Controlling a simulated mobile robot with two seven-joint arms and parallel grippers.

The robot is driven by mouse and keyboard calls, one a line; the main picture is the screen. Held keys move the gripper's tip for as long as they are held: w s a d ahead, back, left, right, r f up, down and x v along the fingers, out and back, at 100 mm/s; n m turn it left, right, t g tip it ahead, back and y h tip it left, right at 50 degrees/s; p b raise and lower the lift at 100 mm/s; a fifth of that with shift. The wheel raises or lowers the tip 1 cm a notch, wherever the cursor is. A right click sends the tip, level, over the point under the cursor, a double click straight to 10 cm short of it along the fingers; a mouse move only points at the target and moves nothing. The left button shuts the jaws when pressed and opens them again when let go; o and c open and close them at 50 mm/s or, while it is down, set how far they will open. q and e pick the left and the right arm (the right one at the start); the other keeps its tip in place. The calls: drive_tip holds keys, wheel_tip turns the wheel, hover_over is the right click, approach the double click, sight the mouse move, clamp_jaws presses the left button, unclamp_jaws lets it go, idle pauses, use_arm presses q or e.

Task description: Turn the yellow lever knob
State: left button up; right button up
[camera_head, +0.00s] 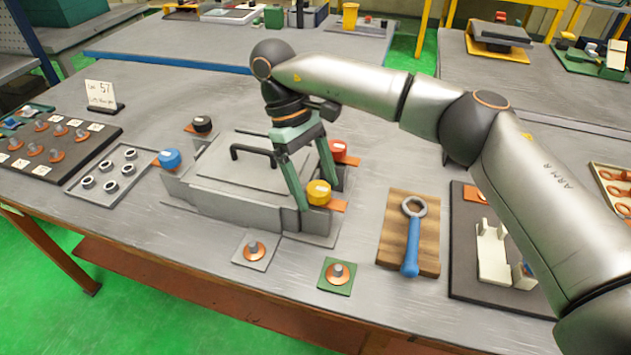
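The yellow lever knob (318,193) sits at the front right corner of a grey box-shaped fixture (240,195), with an orange plate beside it. My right gripper (317,197) reaches down from above, its two green fingers on either side of the yellow knob. The left finger is at the knob's left edge and the right finger is behind its right side. Whether the fingers press on the knob or only stand around it cannot be told. My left gripper is not in view.
Red (338,149), black (202,123) and blue (169,158) knobs stand at the fixture's other corners. A black handle (253,150) rises from its lid. A blue-handled ring wrench (412,240) lies on a wooden board to the right. Small pads with copper-coloured parts lie in front.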

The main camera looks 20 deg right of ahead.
drive_tip(key=p+v, duration=0.2)
drive_tip(key=v, duration=0.5)
drive_tip(key=shift+r, duration=0.35)
idle(0.4)
